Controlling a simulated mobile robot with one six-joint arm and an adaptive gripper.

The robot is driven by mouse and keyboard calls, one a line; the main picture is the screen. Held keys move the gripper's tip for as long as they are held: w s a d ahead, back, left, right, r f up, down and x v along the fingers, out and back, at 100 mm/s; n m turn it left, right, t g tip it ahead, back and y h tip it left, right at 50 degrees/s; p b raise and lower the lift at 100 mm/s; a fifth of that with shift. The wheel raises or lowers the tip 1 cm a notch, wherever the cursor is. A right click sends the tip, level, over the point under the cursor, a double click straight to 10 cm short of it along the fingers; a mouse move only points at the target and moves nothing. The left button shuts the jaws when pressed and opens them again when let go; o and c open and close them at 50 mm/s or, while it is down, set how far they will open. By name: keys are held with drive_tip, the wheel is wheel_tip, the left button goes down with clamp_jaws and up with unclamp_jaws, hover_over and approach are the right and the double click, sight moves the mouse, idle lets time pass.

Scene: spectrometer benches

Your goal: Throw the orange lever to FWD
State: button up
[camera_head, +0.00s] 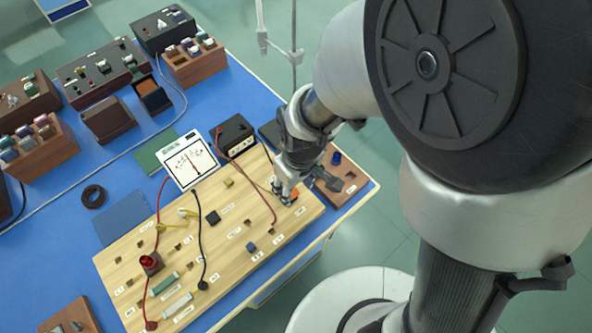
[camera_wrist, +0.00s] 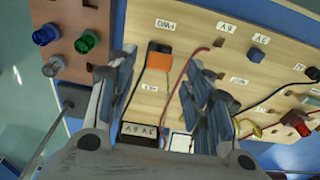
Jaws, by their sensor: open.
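The orange lever (camera_wrist: 159,61) shows in the wrist view as an orange block with a dark part at its upper edge, on the light wooden board (camera_wrist: 219,55). Small white labels lie above and below it; I cannot read them surely. In the head view the orange lever (camera_head: 293,194) is partly hidden by my gripper (camera_head: 284,191), at the board's right end. My gripper is open. Its two fingers (camera_wrist: 162,72) show on either side of the lever in the wrist view, with a gap to each. I cannot tell how far above it they are.
A brown block with coloured knobs (camera_wrist: 75,48) stands beside the board. A red wire (camera_wrist: 184,82) runs close to the lever. A black box (camera_head: 232,137) and a white meter (camera_head: 189,161) stand behind the board. Several wires cross the board.

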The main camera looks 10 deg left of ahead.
wheel_tip(320, 180, up, 8)
drive_tip(key=shift+s+d+r, duration=0.2)
drive_tip(key=shift+s+d, duration=0.15)
